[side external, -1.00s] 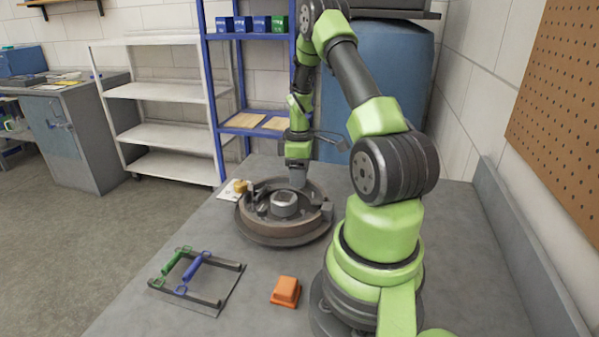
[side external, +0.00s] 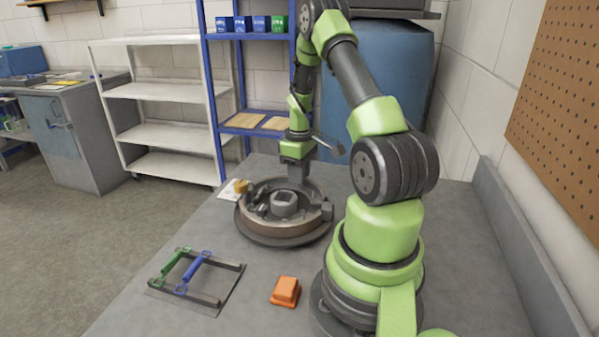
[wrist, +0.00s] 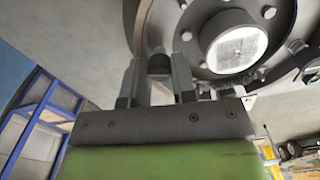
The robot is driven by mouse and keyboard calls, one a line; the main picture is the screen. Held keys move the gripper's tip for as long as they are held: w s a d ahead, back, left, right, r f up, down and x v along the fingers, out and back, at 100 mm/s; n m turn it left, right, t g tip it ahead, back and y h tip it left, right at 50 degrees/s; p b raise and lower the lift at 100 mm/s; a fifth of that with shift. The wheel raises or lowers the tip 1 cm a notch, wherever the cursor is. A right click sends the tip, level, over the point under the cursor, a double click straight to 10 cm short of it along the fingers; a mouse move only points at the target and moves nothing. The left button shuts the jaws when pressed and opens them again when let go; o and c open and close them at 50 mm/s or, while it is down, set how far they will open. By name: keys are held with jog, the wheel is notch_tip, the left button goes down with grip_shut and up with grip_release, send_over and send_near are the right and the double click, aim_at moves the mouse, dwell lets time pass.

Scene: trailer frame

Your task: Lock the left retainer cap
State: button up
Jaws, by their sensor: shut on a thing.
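My gripper (side external: 294,183) points down at the far side of the assembly, behind the hub. In the wrist view my gripper (wrist: 160,72) has its two grey fingers on either side of a small dark round retainer cap (wrist: 159,64) close to the rim, and is shut on it. The cap is mostly hidden, and I cannot tell its lock position.
A rack (side external: 222,300) with a green spring tool (side external: 174,265) and a blue spring tool (side external: 193,273) lies at the front left. An orange block (side external: 286,291) sits nearby. A yellow piece (side external: 240,186) sits left of the assembly. The bench between is clear.

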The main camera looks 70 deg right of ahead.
jog(key=m, duration=1.4)
jog(key=shift+r, duration=0.1)
dwell(0.3)
jog(key=o, duration=0.9)
jog(key=shift+o, duration=0.2)
notch_tip(320, 180, up, 10)
dwell(0.3)
